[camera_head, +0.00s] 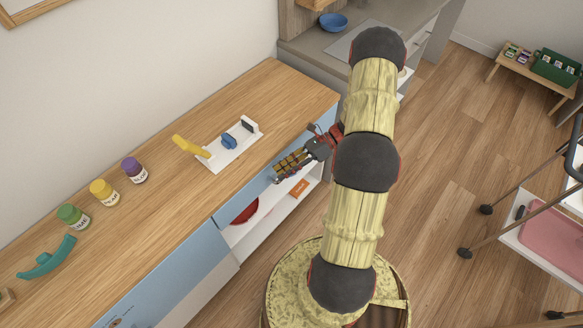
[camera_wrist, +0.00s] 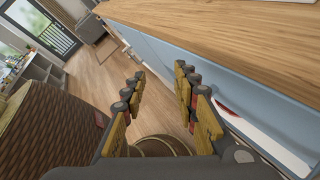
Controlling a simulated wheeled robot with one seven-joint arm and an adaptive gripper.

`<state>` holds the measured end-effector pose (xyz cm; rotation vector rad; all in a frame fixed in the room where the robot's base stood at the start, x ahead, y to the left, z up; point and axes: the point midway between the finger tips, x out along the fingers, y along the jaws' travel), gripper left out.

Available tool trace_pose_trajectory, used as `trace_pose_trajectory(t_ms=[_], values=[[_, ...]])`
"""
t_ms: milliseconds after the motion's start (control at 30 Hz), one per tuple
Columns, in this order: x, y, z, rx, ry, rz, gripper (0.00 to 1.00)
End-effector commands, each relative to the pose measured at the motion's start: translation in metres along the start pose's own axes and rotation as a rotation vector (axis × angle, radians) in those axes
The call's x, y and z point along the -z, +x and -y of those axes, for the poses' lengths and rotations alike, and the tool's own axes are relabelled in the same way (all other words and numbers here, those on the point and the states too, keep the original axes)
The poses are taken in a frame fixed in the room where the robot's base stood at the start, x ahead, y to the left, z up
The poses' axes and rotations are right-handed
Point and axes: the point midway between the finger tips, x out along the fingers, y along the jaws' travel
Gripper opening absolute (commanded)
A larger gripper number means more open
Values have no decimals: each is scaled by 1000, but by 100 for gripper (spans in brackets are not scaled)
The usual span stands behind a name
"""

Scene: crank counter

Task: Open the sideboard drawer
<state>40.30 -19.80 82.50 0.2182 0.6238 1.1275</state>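The sideboard (camera_head: 236,118) has a wooden top and pale blue front panels (camera_head: 172,272), with an open white shelf section below its right part. A blue front strip (camera_head: 242,201) runs under the top edge; I cannot tell which panel is the drawer. A small dark fitting (camera_head: 116,315) shows low on the left blue panel. My gripper (camera_head: 281,172) is beside the front edge, above the shelf. In the wrist view my gripper (camera_wrist: 160,76) is open, with bare floor between its fingers and the blue front (camera_wrist: 225,65) to their right. No handle is seen between the fingers.
A white board (camera_head: 222,151) with yellow and blue parts, several jars (camera_head: 104,192) and a teal handle-shaped object (camera_head: 47,258) are on top. A red bowl (camera_head: 246,211) and an orange box (camera_head: 299,188) are on the shelf. A cart (camera_head: 548,235) stands right.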

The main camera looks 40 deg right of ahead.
Motion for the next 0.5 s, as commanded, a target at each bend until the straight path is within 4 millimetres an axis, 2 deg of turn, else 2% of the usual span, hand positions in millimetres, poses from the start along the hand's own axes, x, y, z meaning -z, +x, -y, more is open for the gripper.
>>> trace_pose_trajectory(t_ms=[33,200,500], values=[[18,-3,6,14,78,70,30],[69,-8,24,61,307,294,30],[144,-6,41,106,621,644,30]])
